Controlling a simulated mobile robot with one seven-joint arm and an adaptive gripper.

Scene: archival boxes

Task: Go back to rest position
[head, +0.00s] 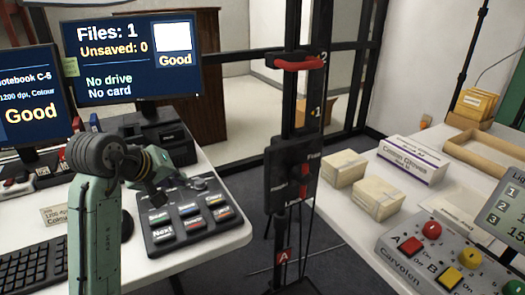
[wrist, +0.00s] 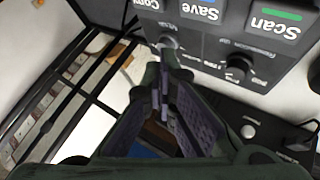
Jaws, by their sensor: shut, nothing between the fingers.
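My green and grey arm reaches up from the bottom left of the head view. In the wrist view my gripper (wrist: 166,68) is shut and empty. Its fingertips are close to the panel's edge, by a dark round knob. The panel's Scan (wrist: 276,20) and Save (wrist: 203,8) keys show beside them. I cannot tell whether the fingertips touch the panel.
A keyboard (head: 36,266) lies front left. A black post (head: 290,170) with red levers stands between the tables. The right table holds wrapped blocks (head: 378,199), a white box (head: 412,160) and a control box (head: 436,258).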

